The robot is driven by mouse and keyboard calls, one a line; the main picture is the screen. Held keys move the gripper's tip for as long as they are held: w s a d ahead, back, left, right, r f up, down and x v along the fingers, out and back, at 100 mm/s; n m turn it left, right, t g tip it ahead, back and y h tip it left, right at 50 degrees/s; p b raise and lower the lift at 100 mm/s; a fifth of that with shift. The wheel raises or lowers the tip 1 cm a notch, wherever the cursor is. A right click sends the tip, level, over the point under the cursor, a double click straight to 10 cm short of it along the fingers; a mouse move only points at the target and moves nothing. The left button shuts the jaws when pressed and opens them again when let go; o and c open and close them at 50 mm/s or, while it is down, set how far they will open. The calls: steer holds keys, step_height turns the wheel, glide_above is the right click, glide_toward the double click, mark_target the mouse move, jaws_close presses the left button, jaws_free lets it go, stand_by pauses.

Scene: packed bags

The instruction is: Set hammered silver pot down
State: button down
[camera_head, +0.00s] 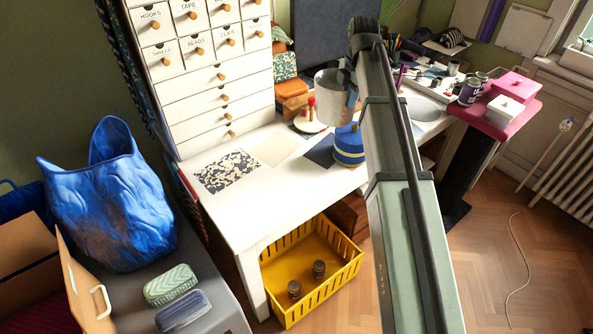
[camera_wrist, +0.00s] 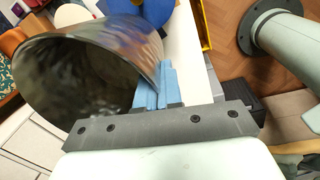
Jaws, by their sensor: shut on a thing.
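The hammered silver pot (camera_head: 333,97) is held at the end of my arm, over the back part of the white desk (camera_head: 225,212). In the wrist view the pot (camera_wrist: 75,85) fills the left side, its open mouth and empty-looking inside showing. My gripper (camera_wrist: 158,85) is shut on the pot's wall near the rim, with its light blue fingers at the rim. In the head view my gripper (camera_head: 352,95) is partly covered by my arm. The pot looks roughly upright and seems raised above the desk; the gap beneath is hard to judge.
A round board with red items (camera_head: 308,120) and a blue-and-yellow round container (camera_head: 349,147) stand close below the pot. A white drawer cabinet (camera_head: 215,85) is to the left. Flat sheets (camera_head: 226,171) lie on the desk's front. A yellow crate (camera_head: 312,285) sits on the floor.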

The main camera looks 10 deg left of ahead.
steer(key=s+a+f+n, duration=0.3)
steer(key=s+a+f, duration=0.3)
steer(key=s+f, duration=0.2)
step_height(320, 180, down, 10)
stand_by(0.5)
steer(key=shift+a+f, duration=0.1)
steer(key=shift+f, duration=0.05)
steer(key=c, duration=1.7)
jaws_free()
steer(key=o, duration=0.4)
step_height(320, 180, up, 12)
steer(key=shift+s+d, duration=0.4)
